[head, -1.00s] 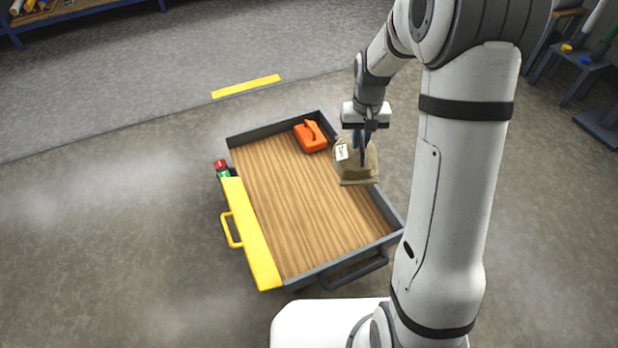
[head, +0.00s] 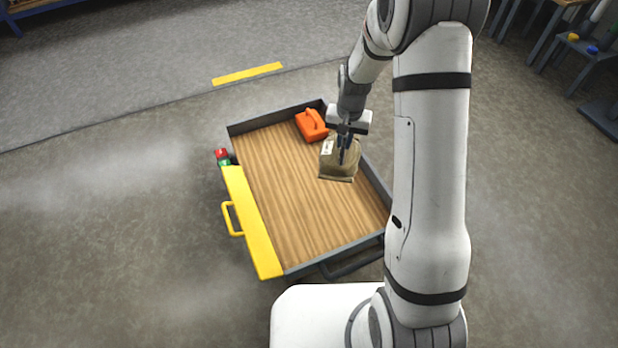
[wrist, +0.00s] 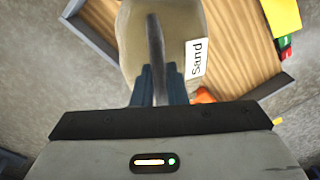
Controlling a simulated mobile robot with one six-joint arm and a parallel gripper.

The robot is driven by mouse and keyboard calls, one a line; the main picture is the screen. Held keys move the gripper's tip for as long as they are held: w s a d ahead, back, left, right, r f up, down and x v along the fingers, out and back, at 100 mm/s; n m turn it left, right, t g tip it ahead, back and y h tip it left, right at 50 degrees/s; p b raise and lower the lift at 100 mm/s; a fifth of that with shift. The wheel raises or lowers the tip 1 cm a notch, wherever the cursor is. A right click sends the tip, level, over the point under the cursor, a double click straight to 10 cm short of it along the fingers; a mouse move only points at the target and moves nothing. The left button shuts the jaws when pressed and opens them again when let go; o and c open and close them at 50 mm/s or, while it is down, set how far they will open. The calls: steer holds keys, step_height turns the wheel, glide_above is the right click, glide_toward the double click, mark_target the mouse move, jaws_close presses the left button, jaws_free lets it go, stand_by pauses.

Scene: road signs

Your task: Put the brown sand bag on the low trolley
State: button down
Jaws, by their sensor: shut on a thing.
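The brown sand bag (head: 340,165) is held in my gripper (head: 346,150), over the right part of the low trolley (head: 290,200). Its white label reads "Sand" in the wrist view (wrist: 195,58). My gripper's dark fingers (wrist: 157,85) are shut on the strap at the top of the bag. The trolley has a wooden deck, grey edges and a yellow left side. I cannot tell whether the bag's underside touches the deck.
An orange case (head: 311,125) with a handle sits in the trolley's far right corner, close to the bag. Red and green items (head: 223,157) are at the trolley's left edge. The deck's left and near parts are clear. A yellow floor strip (head: 247,74) lies beyond.

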steer(key=a+f+m+b, duration=0.1)
steer(key=a+f+m, duration=0.1)
steer(key=f, duration=0.7)
steer(key=a+f+m+b, duration=0.1)
steer(key=a+f+m, duration=0.1)
steer(key=f, duration=0.7)
steer(key=a+f+m+b, duration=0.1)
steer(key=a+f+m, duration=0.1)
steer(key=f, duration=0.7)
steer(key=shift+s+a+b, duration=0.25)
steer(key=shift+a+b, duration=0.1)
steer(key=shift+a, duration=0.1)
steer(key=shift+r, duration=0.1)
steer(key=c, duration=1.9)
jaws_free()
steer(key=o, duration=0.4)
steer(key=shift+o, duration=0.2)
steer(key=shift+r, duration=0.1)
